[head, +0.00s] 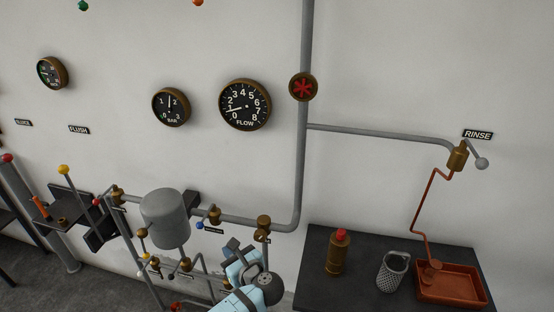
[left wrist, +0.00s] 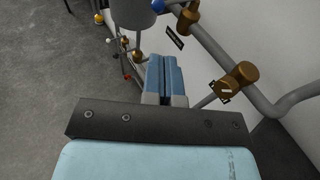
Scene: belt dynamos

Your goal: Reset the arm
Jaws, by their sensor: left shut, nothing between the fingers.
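My left arm comes up from the bottom of the head view, light blue with a dark joint. My left gripper (head: 233,250) is beside the pipework, below the brass pipe fitting (head: 264,223). In the left wrist view the blue fingers of the gripper (left wrist: 164,62) are together with nothing between them. A brass fitting (left wrist: 238,76) on the grey pipe is to the right of the fingers, apart from them in that view. My right gripper is in neither view.
A grey tank (head: 165,217) stands left of my gripper among pipes and levers. To the right a dark table (head: 312,262) bears a brass bottle (head: 337,255), a mesh cup (head: 392,274) and a copper tray (head: 480,290). Wall gauges, including the FLOW dial (head: 245,105), hang above.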

